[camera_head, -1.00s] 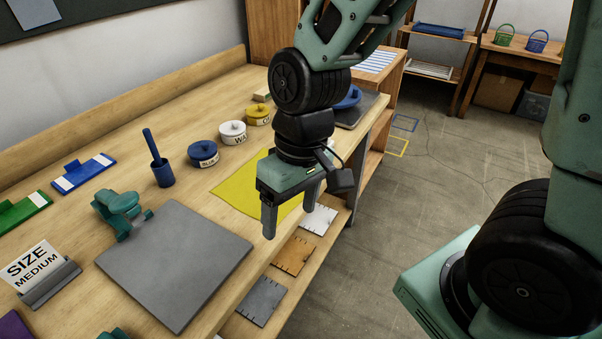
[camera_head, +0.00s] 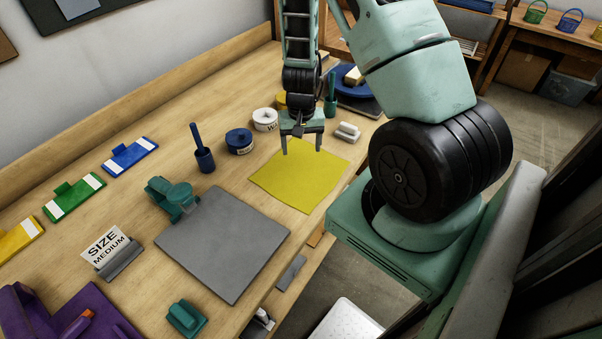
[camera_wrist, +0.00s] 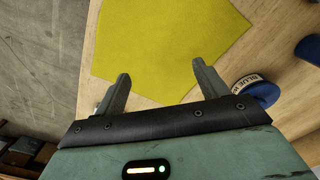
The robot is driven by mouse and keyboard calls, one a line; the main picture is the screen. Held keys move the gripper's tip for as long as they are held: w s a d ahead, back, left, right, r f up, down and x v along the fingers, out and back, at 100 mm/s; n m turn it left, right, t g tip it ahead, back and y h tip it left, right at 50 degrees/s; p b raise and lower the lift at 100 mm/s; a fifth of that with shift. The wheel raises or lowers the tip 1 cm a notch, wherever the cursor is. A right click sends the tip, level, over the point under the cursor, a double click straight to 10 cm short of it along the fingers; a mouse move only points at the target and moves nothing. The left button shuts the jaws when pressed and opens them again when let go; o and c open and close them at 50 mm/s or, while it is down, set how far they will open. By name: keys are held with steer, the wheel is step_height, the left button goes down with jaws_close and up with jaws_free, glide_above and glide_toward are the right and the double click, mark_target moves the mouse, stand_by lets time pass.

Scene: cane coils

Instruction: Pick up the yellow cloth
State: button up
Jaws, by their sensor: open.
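The yellow cloth (camera_head: 300,176) lies flat on the wooden bench, beside the grey square board. My gripper (camera_head: 302,148) is open and empty, with its fingers pointing down near the cloth's far edge. In the wrist view the cloth (camera_wrist: 165,45) spreads ahead of my two parted fingers (camera_wrist: 160,85). The fingertips overlap its edge in that picture. I cannot tell how high they are above it. Nothing is between the fingers.
The grey board (camera_head: 222,243) and teal tape dispenser (camera_head: 172,196) lie nearer. The bench's front edge runs close past the cloth.

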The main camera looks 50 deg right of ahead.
mark_target(301, 172)
step_height(301, 172, down, 8)
steer(key=b, duration=0.6)
steer(key=shift+f, duration=0.1)
jaws_close()
step_height(301, 172, up, 21)
steer(key=p, duration=1.6)
steer(key=shift+p, duration=0.35)
